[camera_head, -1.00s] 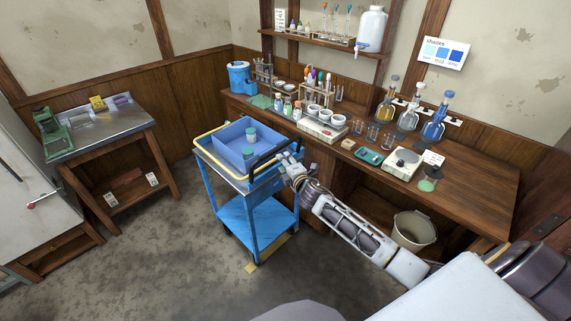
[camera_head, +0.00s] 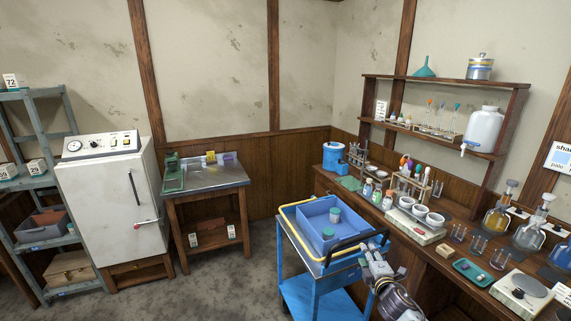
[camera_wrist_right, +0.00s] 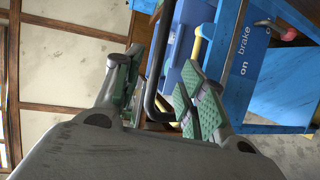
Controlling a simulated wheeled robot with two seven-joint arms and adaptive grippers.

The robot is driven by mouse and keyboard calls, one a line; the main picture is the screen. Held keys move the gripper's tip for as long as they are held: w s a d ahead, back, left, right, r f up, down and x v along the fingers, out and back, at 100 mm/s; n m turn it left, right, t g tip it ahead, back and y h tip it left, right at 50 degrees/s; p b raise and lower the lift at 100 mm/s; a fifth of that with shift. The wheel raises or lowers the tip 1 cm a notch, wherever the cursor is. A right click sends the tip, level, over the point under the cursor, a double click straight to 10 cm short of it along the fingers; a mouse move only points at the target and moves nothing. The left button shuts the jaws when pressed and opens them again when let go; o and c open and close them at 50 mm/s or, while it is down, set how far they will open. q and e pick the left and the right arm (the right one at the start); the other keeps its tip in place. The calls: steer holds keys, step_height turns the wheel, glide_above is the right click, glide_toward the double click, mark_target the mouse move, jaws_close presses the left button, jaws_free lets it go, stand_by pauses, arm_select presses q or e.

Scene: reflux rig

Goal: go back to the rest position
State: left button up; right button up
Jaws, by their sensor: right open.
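My right gripper (camera_head: 372,258) is at the black handle (camera_head: 350,246) of the blue cart, on the cart's near right side. In the right wrist view my right gripper (camera_wrist_right: 162,88) is open, with its green-padded fingers spread apart. The black handle (camera_wrist_right: 152,92) shows between the fingers there; I cannot tell whether it touches a pad. The blue cart (camera_head: 310,292) stands beside the bench and carries a blue tray (camera_head: 318,222) with green-lidded jars. My left gripper is not in view.
The wooden bench (camera_head: 450,278) runs along the right, crowded with glassware, bowls and flasks. A white cabinet (camera_head: 105,200), a small metal-topped table (camera_head: 205,180) and a grey shelf rack (camera_head: 50,130) stand at the left. The floor (camera_head: 240,285) left of the cart is clear.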

steer(key=s+d+f+m+g, duration=0.2)
steer(key=d+f+m, duration=0.25)
steer(key=f, duration=0.75)
steer(key=s+d+f+m+g, duration=0.25)
steer(key=d+f+m, duration=0.2)
steer(key=f, duration=0.65)
steer(key=s+d+f+m+g+h, duration=0.1)
steer(key=s+f+m+g, duration=0.3)
steer(key=s+f, duration=1.2)
steer(key=s+a+f+m+g, duration=0.1)
steer(key=s+a+f+g, duration=0.1)
steer(key=s+f, duration=0.7)
steer(key=s+a+f+g, duration=0.2)
steer(key=s+a+f, duration=0.1)
steer(key=s+f, duration=0.65)
steer(key=s+a, duration=0.3)
steer(key=s, duration=0.4)
steer(key=s+a+f+g+y, duration=0.1)
steer(key=s+a, duration=0.3)
steer(key=s, duration=0.4)
steer(key=s+a+f+m+g, duration=0.1)
steer(key=s+a, duration=0.2)
steer(key=s, duration=0.4)
steer(key=shift+s+a+f+y, duration=0.25)
steer(key=shift+s+a+y, duration=0.05)
steer(key=shift+a+y, duration=0.1)
